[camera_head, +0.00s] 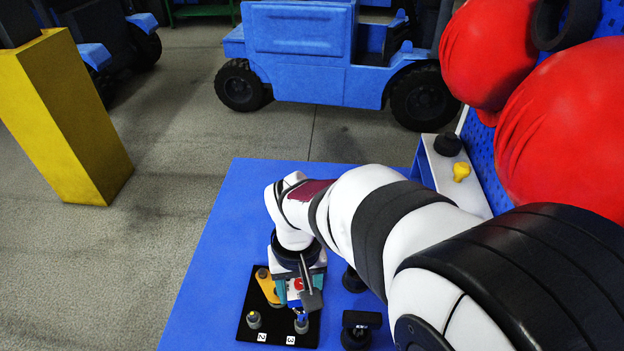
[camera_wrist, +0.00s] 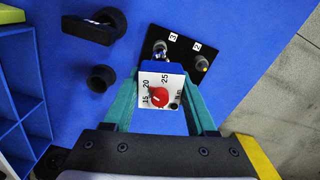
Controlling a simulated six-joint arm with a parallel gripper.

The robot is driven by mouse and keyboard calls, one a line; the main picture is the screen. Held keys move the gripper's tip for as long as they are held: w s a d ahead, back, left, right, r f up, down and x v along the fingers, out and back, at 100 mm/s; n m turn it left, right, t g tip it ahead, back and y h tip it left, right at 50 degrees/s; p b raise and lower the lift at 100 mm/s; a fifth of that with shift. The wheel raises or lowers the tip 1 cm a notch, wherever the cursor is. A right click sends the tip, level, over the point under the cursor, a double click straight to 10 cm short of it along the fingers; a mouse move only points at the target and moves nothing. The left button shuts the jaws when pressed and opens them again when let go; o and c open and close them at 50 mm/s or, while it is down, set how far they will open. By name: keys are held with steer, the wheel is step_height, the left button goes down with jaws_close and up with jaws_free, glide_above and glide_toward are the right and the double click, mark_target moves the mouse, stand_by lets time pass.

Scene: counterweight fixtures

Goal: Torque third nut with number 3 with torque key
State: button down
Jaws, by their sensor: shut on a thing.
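My gripper (camera_head: 293,287) has teal fingers closed on the torque key, a white-faced box with a red dial and the marks 15, 20 and 25 (camera_wrist: 160,95). The gripper also shows in the wrist view (camera_wrist: 161,82). The black plate (camera_head: 243,336) lies under it on the table, with labels 2 and 3. The third nut (camera_head: 301,325) is beside label 3, close to the key's front end; it also shows in the wrist view (camera_wrist: 159,49). I cannot tell whether the key touches it. The second nut (camera_head: 254,320) stands by label 2, apart from the key.
An orange part (camera_head: 266,285) sits on the plate, partly hidden by my arm. Black round holders (camera_head: 354,280) stand on the blue table (camera_head: 205,300) right of the plate. A blue compartment rack (camera_wrist: 15,120) is at the wrist view's left. The table left of the plate is clear.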

steer(key=shift+r, duration=1.5)
